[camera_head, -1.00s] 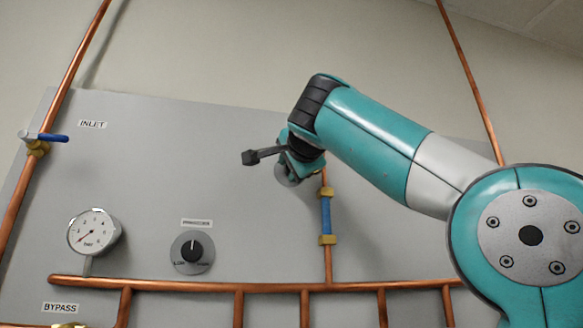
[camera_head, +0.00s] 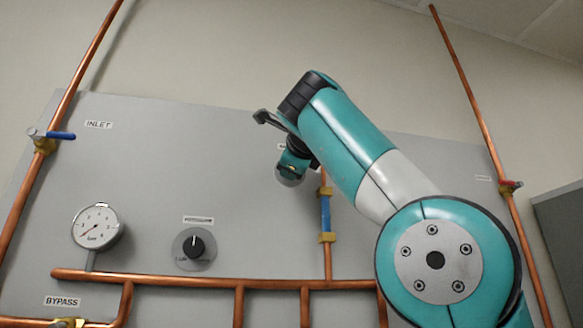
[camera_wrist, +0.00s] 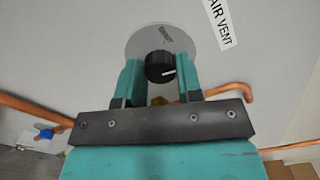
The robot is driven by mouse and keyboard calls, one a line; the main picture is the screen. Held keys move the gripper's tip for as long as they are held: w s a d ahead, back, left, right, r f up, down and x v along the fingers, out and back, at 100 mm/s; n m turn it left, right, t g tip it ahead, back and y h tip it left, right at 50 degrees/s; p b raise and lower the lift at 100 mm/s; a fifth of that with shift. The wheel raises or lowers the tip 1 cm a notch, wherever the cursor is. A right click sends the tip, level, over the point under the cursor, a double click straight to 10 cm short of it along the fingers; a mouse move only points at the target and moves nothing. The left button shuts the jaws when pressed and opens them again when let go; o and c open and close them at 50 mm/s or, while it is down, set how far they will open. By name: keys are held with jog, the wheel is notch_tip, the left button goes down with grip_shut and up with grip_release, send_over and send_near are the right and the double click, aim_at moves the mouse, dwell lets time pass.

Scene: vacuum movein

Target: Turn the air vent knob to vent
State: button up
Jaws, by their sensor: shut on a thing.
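The black air vent knob (camera_wrist: 158,67) sits on a round grey dial plate (camera_wrist: 145,41) on the panel, below the AIR VENT label (camera_wrist: 218,20). Its white pointer mark faces right in the wrist view. Small print on the dial is too blurred to read. My gripper (camera_wrist: 160,70) is shut on the knob, with one teal finger on each side. In the head view my gripper (camera_head: 292,168) is against the panel above the blue pipe section and hides the knob; only an edge of its dial plate (camera_head: 287,181) shows.
A second black dial knob (camera_head: 195,248) and a pressure gauge (camera_head: 97,227) are on the panel to the left. Copper pipes (camera_head: 200,282) cross below. A blue-handled inlet valve (camera_head: 58,135) is at far left, a red-handled valve (camera_head: 510,185) at right.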

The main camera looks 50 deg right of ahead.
jog(key=m, duration=0.6)
jog(key=shift+m, duration=0.3)
dwell(0.4)
jog(key=o, duration=0.9)
jog(key=shift+w, duration=0.1)
